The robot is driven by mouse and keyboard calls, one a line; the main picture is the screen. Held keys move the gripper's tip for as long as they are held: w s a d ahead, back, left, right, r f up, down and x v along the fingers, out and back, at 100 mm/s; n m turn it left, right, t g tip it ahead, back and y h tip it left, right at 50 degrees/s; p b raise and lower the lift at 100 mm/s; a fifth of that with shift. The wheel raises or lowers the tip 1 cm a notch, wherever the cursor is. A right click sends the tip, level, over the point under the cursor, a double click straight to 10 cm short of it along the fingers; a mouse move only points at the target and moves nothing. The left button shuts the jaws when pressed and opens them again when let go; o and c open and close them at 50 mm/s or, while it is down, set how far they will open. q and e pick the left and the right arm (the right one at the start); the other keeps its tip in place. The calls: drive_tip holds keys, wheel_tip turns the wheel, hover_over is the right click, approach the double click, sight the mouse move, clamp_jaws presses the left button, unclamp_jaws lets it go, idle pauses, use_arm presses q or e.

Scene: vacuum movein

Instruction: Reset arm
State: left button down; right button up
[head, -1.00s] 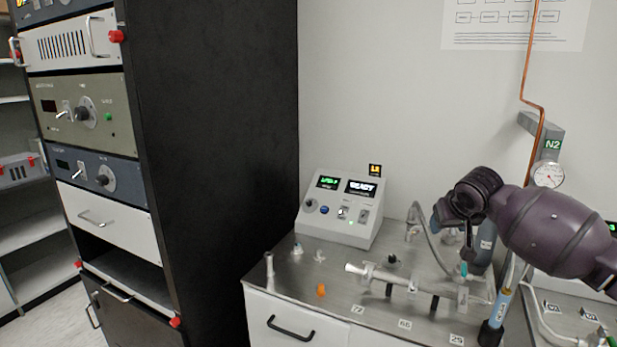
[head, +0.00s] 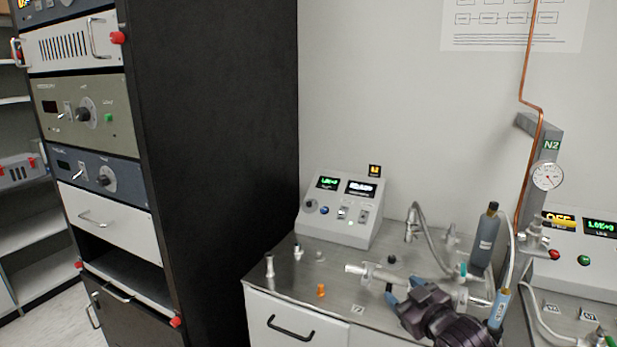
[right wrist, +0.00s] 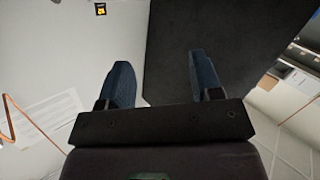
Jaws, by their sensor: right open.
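My right gripper (head: 391,287) is low at the front of the metal bench, in front of the glass manifold tube (head: 400,277), and hides part of the bench top. The right wrist view shows its two blue fingers (right wrist: 160,80) spread apart with nothing between them. Beyond the fingers that view shows the wall and the side of the black rack (right wrist: 210,35). I cannot tell if the gripper touches the manifold. My left gripper is not in view.
A grey control box (head: 340,212) stands at the back of the bench (head: 290,312). An orange fitting (head: 321,291) and small metal fittings (head: 269,266) stand left of my gripper. A dark bottle (head: 486,238) and N2 gauge (head: 547,176) are to the right. The tall black rack (head: 215,150) stands left.

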drive_tip(key=s+d+f+m+g+h, duration=0.2)
drive_tip(key=s+d+f+m, duration=0.1)
drive_tip(key=s+f, duration=0.8)
drive_tip(key=s+d+f+m+g+h, duration=0.1)
drive_tip(key=s+d+f+m+h, duration=0.2)
drive_tip(key=s+f, duration=0.9)
drive_tip(key=s+d, duration=0.1)
drive_tip(key=s, duration=0.6)
drive_tip(key=shift+s+d+m+g, duration=0.15)
drive_tip(key=shift+d+m+g, duration=0.05)
drive_tip(key=shift+m+g, duration=0.2)
